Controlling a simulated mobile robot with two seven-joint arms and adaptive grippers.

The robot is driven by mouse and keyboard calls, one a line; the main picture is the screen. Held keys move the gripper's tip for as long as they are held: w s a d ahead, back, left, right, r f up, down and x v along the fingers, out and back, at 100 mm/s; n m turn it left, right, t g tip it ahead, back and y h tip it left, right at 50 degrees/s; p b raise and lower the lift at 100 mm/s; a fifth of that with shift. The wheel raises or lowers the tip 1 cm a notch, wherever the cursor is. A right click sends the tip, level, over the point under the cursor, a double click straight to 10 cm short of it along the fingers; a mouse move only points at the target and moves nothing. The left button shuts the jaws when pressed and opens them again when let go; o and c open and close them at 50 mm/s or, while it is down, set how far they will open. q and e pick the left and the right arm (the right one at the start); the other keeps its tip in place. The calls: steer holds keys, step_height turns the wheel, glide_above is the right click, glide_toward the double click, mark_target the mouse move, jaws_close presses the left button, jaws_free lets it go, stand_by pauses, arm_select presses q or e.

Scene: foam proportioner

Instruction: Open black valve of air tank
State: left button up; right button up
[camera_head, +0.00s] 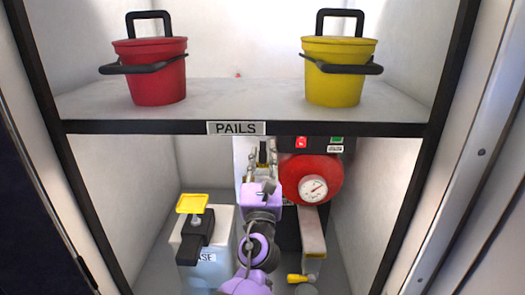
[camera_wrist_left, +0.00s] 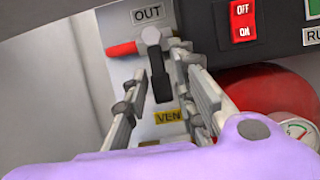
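The black valve lever (camera_wrist_left: 159,80) hangs down on a pale panel in the left wrist view, above a yellow label reading "VEN". My left gripper (camera_wrist_left: 172,72) is open, with one finger on each side of the black lever; I cannot tell whether either finger touches it. In the head view my left gripper (camera_head: 262,158) reaches up to the panel just under the shelf, and it hides most of the valve. The red air tank (camera_head: 311,173) with its round gauge is just right of the gripper. My right gripper is not in view.
A red handle (camera_wrist_left: 122,49) sits left of the lever, under an "OUT" label. A red switch (camera_wrist_left: 243,20) is at upper right. The shelf edge (camera_head: 340,129) with two pails runs above. A white container (camera_head: 222,230) stands lower left, a yellow-handled valve (camera_head: 298,278) lower right.

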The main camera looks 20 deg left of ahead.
arm_select(q)
steer(key=shift+x, duration=0.9)
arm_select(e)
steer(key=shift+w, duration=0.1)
arm_select(q)
jaws_close()
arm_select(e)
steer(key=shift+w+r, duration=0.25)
